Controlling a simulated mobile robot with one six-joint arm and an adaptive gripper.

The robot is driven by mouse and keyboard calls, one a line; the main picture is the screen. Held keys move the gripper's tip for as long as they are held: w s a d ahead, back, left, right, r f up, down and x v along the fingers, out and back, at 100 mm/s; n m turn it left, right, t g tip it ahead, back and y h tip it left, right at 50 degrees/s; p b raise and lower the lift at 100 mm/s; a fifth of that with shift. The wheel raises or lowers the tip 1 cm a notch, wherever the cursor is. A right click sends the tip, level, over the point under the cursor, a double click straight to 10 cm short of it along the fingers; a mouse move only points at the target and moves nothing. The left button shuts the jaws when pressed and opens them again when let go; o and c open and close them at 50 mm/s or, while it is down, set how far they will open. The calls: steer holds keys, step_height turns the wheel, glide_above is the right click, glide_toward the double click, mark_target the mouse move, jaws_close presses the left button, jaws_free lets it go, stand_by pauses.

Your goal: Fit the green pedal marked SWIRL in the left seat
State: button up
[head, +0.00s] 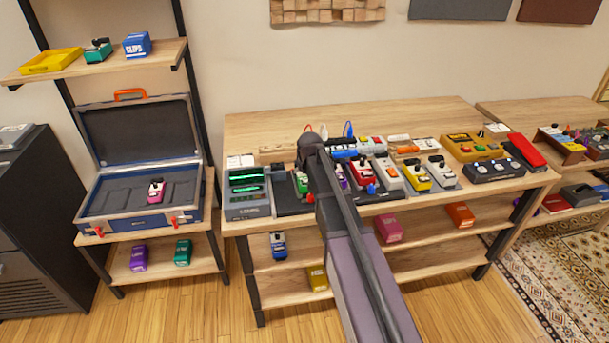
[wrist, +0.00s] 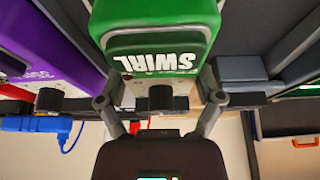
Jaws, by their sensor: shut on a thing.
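The green pedal marked SWIRL (wrist: 160,20) fills the top middle of the wrist view. My gripper (wrist: 160,100) is shut on it, one finger at each side. In the head view the green pedal (head: 302,183) shows in part at the left end of the dark pedalboard (head: 293,207), between the grey unit with green displays (head: 248,192) and a purple pedal (head: 343,178). My arm hides much of the pedal and the left seat. I cannot tell whether the pedal rests on the board or is held just above it.
The purple pedal (wrist: 45,50) stands close on one side in the wrist view, with a blue plug (wrist: 38,125) near it. A white pedal (head: 387,174) and a yellow pedal (head: 415,175) stand further right. An open case (head: 140,185) holds a pink pedal (head: 156,191).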

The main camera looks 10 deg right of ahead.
stand_by(0.3)
steer(key=o, duration=1.1)
steer(key=shift+c, duration=0.2)
steer(key=shift+r, duration=0.2)
steer(key=shift+r+p, duration=3.35)
steer(key=shift+p, duration=0.2)
steer(key=s+f+g, duration=0.1)
steer(key=s+g, duration=0.3)
steer(key=s, duration=2.5)
steer(key=shift+f, duration=0.25)
steer(key=shift+a, duration=0.1)
